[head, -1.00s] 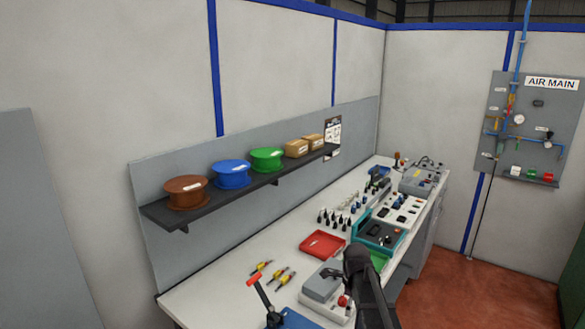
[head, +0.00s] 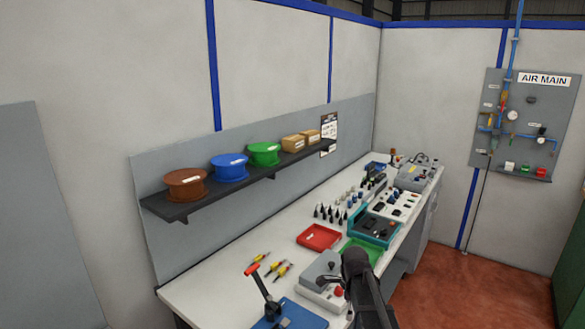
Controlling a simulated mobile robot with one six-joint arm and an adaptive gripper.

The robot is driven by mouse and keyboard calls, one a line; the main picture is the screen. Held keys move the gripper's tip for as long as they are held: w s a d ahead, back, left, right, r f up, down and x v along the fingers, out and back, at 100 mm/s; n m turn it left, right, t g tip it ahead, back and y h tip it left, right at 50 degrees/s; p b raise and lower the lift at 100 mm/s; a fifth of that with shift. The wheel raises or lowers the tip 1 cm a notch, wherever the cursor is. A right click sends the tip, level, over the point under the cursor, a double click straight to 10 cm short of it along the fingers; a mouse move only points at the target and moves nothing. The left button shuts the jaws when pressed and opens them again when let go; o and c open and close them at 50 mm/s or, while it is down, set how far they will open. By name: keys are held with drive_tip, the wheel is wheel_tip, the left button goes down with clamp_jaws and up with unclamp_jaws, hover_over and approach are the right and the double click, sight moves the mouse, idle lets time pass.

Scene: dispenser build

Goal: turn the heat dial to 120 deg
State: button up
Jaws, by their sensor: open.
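My dark arm (head: 360,285) rises from the bottom of the head view, over the front edge of the bench. The heat dial cannot be made out for certain, and no dial marking can be read at this size. My arm hides part of the bench behind it.
The bench (head: 215,285) carries a red-handled lever press (head: 262,285), a red tray (head: 318,236), a green tray (head: 347,250), a teal-framed unit (head: 372,230) and several small parts. A shelf (head: 180,210) with spools hangs above. Red floor (head: 450,290) lies open at right.

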drive_tip(key=s+f+n+b, duration=0.4)
drive_tip(key=s+n, duration=0.3)
drive_tip(key=n, duration=0.3)
drive_tip(key=s+f+n+b, duration=0.4)
drive_tip(key=s+n, duration=0.3)
drive_tip(key=n, duration=0.2)
drive_tip(key=shift+f+n, duration=0.4)
drive_tip(key=shift+f, duration=0.05)
